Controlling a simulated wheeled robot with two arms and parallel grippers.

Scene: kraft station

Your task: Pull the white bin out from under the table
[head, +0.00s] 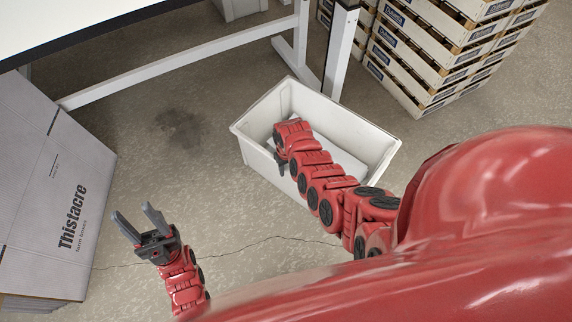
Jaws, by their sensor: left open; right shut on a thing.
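The white bin (335,122) is an open, rectangular tub standing upright on the floor at the middle right of the head view. It lies beside a white table leg, clear of the tabletop in this picture. My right gripper (280,167) is at the near left side of the bin, shut on its near wall or rim; the exact contact is partly hidden by the wrist. My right arm crosses over the bin and hides part of its inside and near side. My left gripper (140,217) is open and empty above the floor, left of the bin and apart from it.
The table (80,28) has a white top at the upper left, with a white leg (340,55) close behind the bin. Stacked crates (420,65) stand at the upper right. A large grey carton (45,180) stands at the left. The floor between carton and bin is clear.

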